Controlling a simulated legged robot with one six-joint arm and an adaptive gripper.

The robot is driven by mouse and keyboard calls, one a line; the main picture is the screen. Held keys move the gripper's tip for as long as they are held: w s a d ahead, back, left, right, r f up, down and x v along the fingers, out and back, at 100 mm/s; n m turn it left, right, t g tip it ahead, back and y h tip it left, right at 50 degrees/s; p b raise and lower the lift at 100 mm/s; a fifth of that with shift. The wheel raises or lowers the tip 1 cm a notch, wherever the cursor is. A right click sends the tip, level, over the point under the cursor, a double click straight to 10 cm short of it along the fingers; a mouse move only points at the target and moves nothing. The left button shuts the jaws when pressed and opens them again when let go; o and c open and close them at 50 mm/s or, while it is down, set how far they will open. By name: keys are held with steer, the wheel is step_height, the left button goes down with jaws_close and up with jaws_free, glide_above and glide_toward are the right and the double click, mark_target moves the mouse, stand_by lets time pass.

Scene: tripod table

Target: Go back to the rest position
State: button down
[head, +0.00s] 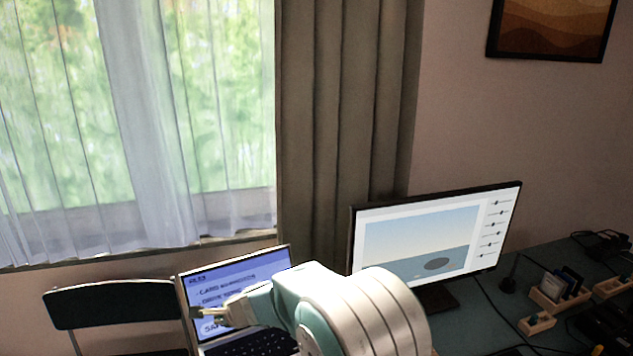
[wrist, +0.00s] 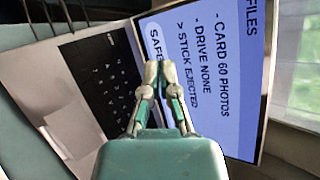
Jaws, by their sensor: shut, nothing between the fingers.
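My gripper (head: 207,314) is at the lower middle of the head view, in front of the laptop's screen. In the wrist view my gripper (wrist: 159,72) has its fingertips together, with nothing between them. The laptop (head: 236,271) stands open with a blue screen of text. In the wrist view the laptop screen (wrist: 225,50) reads in part "CARD 60 PHOTOS", "DRIVE NONE" and "STICK EJECTED". Its dark keyboard (wrist: 100,75) lies left of my fingers. My arm hides part of the laptop in the head view.
A monitor (head: 430,240) stands right of my arm. Small wooden holders (head: 560,300) and dark devices (head: 605,325) lie on the green table (head: 470,318) at the right. A dark chair (head: 110,305) is at the left, below a curtained window (head: 140,120).

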steer(key=s+d+r+n+h, duration=0.1)
steer(key=s+d+r+n, duration=0.3)
steer(key=d+r, duration=0.45)
steer(key=s+d+r+n, duration=0.3)
steer(key=s+d+r, duration=0.1)
steer(key=d+r, duration=0.4)
steer(key=s+d+n+h, duration=0.5)
steer(key=s+d+h, duration=0.2)
steer(key=s+d, duration=1.3)
steer(key=d, duration=0.3)
steer(key=shift+s+d+r+n+t, duration=0.2)
steer(key=shift+s+d+n+t, duration=0.1)
steer(key=shift+d+n+t, duration=0.1)
